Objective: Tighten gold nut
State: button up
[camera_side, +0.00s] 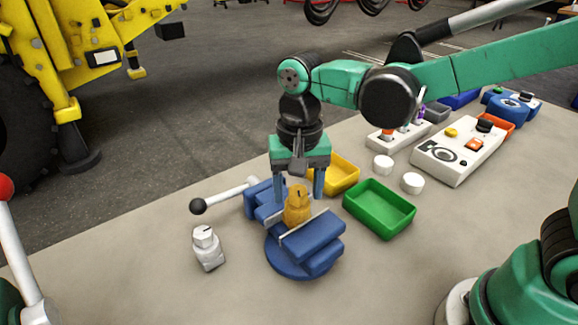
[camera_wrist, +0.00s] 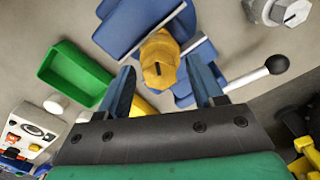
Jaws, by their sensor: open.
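The gold nut (camera_side: 298,207) stands upright in the jaws of the blue vise (camera_side: 312,240). It also shows in the wrist view (camera_wrist: 158,62), with a dark slot mark on its top. My gripper (camera_side: 298,190) points down above the vise with its two blue fingers apart, one to each side of the nut. In the wrist view my gripper (camera_wrist: 166,85) is open, and clear gaps show between the fingers and the nut. The vise handle (camera_side: 225,195) with a black knob sticks out to the left in the side view.
A silver nut-like part (camera_side: 207,248) stands on the table left of the vise. A green tray (camera_side: 380,208) and a yellow tray (camera_side: 340,173) lie behind and to the right. White round pieces (camera_side: 412,183) and a control box (camera_side: 458,150) are farther right. The front table is clear.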

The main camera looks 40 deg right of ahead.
jog(key=n, duration=1.2)
grip_shut()
dwell(1.2)
